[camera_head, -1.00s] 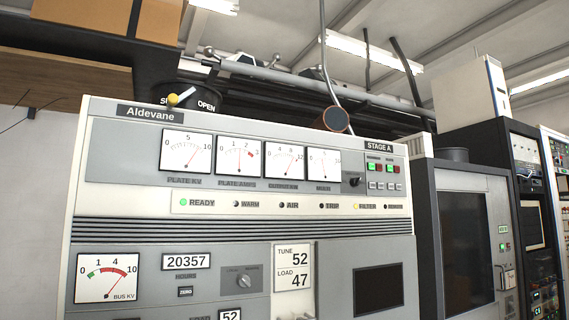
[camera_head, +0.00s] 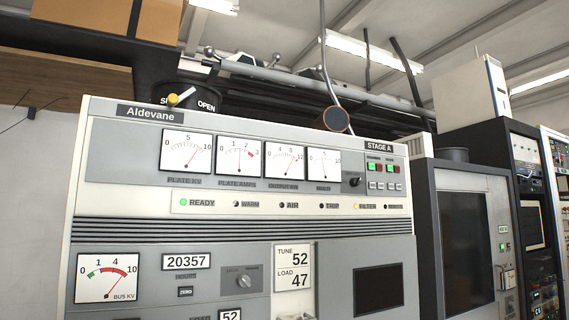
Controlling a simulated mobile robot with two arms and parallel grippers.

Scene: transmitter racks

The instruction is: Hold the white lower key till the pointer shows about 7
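The grey Aldevane transmitter rack (camera_head: 150,216) fills the middle of the head view. Four square meters run along its top: plate kV (camera_head: 187,151), plate amps (camera_head: 239,156), a third meter (camera_head: 286,159) and a fourth (camera_head: 324,162). A bus kV meter (camera_head: 108,279) sits at lower left. Under STAGE A at upper right are green and red buttons (camera_head: 383,168) and small pale keys (camera_head: 384,186) below them; their labels are too small to read. Neither gripper is in view.
A black knob (camera_head: 354,181) sits left of the keys. A lamp row has READY (camera_head: 183,202) lit green and FILTER (camera_head: 356,206) lit amber. A yellow-tipped lever (camera_head: 173,99) stands on top. A dark cabinet (camera_head: 465,240) stands at right, and a wooden shelf (camera_head: 60,80) hangs upper left.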

